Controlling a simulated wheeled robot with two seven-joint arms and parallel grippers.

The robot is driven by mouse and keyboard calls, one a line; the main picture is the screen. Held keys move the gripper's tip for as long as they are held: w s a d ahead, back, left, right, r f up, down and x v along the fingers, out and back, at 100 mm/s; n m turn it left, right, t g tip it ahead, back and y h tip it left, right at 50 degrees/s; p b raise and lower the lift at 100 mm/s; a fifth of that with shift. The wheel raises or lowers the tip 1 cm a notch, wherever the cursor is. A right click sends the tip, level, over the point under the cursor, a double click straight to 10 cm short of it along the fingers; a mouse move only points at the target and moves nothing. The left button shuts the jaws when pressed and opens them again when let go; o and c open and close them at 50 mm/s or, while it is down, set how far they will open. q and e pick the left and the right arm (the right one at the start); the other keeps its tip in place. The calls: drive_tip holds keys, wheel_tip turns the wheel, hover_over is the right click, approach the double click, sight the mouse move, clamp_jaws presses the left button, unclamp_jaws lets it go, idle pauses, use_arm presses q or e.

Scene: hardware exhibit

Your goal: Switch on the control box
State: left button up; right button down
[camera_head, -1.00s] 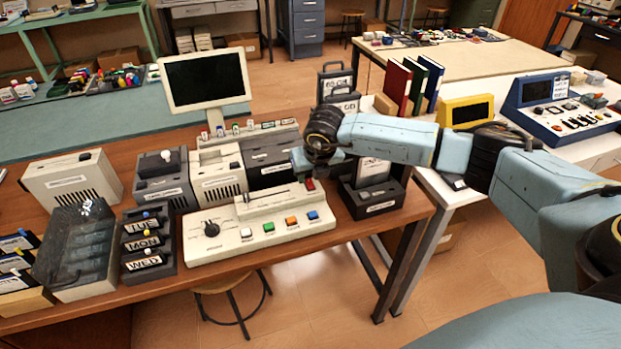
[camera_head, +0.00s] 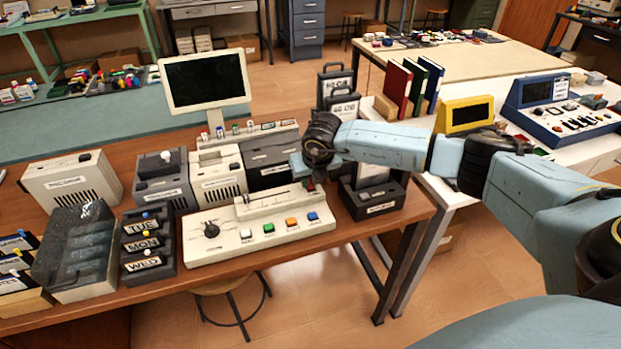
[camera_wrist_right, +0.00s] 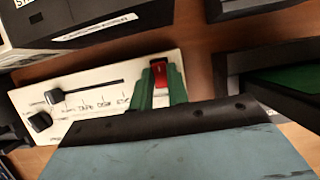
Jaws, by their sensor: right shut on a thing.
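The control box (camera_head: 260,247) is a cream panel near the table's front edge, with a black dial (camera_head: 211,230), a row of coloured buttons, and a slider on its raised back part. A red switch (camera_wrist_right: 159,74) sits at the right end of that raised part. My right gripper (camera_wrist_right: 161,88) has its two green fingers on either side of the red switch, closed on it. In the head view the right gripper (camera_head: 303,172) comes down over the box's back right corner and mostly hides the switch. My left gripper is not in view.
A black holder (camera_head: 376,206) stands just right of the box, close to my right arm. Grey and cream machines (camera_head: 217,176) and a monitor (camera_head: 206,80) stand behind. Black day-labelled blocks (camera_head: 147,246) stand to the left.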

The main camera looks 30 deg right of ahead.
drive_tip(key=shift+w+d+g, duration=0.1)
drive_tip(key=shift+w+g, duration=0.2)
drive_tip(key=shift+g, duration=0.5)
drive_tip(key=shift+w+g+y+b, duration=0.25)
drive_tip(key=shift+g+y+b, duration=0.25)
drive_tip(key=shift+g, duration=0.4)
drive_tip(key=shift+d+g+b, duration=0.1)
drive_tip(key=shift+g+b, duration=0.2)
drive_tip(key=shift+b, duration=0.05)
drive_tip(key=c, duration=1.4)
unclamp_jaws()
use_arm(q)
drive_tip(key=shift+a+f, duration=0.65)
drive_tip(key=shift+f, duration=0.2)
use_arm(e)
drive_tip(key=shift+o, duration=0.2)
